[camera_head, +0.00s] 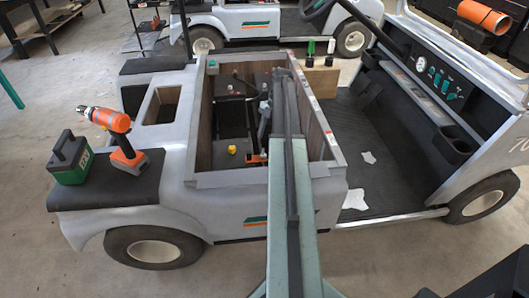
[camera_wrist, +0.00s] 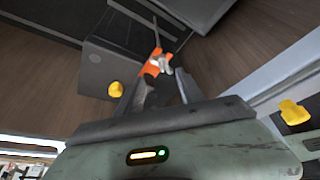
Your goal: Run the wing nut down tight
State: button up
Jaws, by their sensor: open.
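In the wrist view, a small grey part that looks like the wing nut (camera_wrist: 160,62) sits by an orange bracket (camera_wrist: 150,70), with a thin rod running up from it. My gripper (camera_wrist: 161,78) is open, its two dark fingers apart and pointing toward the bracket and nut. I cannot tell whether the nut lies between the fingertips or just beyond them. In the head view, the orange bracket (camera_head: 256,158) shows low in the cart's open bay (camera_head: 325,168). My own arm hides the gripper's tips and the nut there.
Brown walls enclose the bay closely. A yellow cap (camera_head: 232,149) stands left of the bracket; it also shows in the wrist view (camera_wrist: 115,89). A second yellow piece (camera_wrist: 293,112) is at the right.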

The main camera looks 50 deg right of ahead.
aim_at(264, 153)
jog(key=b+x, duration=0.4)
jog(key=x, duration=0.1)
jog(key=b+x, duration=0.2)
jog(key=b, duration=0.1)
jog(key=shift+s+d+f, duration=0.15)
jog(key=shift+s+f, duration=0.05)
jog(key=shift+f, duration=0.25)
jog(key=shift+r, duration=0.15)
grip_shut()
